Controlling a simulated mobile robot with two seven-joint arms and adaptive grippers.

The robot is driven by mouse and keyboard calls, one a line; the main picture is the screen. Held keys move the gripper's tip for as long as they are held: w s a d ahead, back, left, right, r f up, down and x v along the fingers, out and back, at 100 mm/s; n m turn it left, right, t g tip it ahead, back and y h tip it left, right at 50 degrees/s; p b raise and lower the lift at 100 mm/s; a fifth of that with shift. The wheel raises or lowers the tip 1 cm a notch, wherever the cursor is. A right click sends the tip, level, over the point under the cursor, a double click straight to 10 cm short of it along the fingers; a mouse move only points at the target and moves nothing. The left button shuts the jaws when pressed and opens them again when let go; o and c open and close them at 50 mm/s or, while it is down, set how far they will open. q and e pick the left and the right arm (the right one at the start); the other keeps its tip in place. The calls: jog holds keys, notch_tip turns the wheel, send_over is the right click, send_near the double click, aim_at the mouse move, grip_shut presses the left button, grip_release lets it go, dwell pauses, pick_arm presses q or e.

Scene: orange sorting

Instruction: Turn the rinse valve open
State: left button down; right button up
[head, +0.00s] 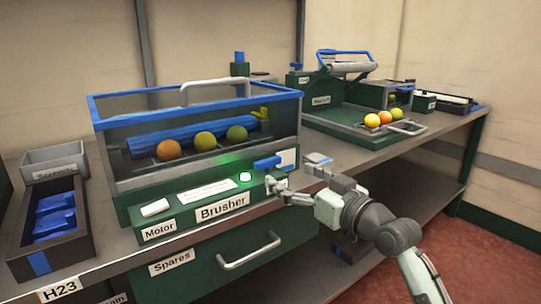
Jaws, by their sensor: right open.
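A blue lever handle (267,163), which appears to be the rinse valve, sits at the right end of the front panel of the Brusher machine (150,208). It lies roughly crosswise; no label on it can be read. My right gripper (296,182) is open and empty, just right of and below the lever, with its fingers pointing left toward it. I cannot tell whether a fingertip touches the valve. My left gripper is not in view.
Oranges (205,141) sit inside the machine. A drawer handle (249,252) sticks out below. A dark bin with blue items (55,213) stands at left.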

aim_at(270, 162)
jog(key=x, duration=0.6)
jog(key=shift+w+a+r, duration=0.15)
jog(key=shift+a+r, duration=0.05)
jog(key=shift+a, duration=0.05)
jog(key=shift+w+a, duration=0.15)
jog(key=shift+w, duration=0.1)
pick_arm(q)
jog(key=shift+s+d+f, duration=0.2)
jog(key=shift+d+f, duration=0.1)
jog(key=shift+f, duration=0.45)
pick_arm(e)
jog(key=shift+w+a, duration=0.1)
jog(key=shift+w, duration=0.05)
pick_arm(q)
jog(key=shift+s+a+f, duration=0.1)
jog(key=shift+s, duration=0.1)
pick_arm(e)
jog(key=c, duration=1.2)
jog(key=shift+o, duration=0.2)
jog(key=shift+f, duration=0.1)
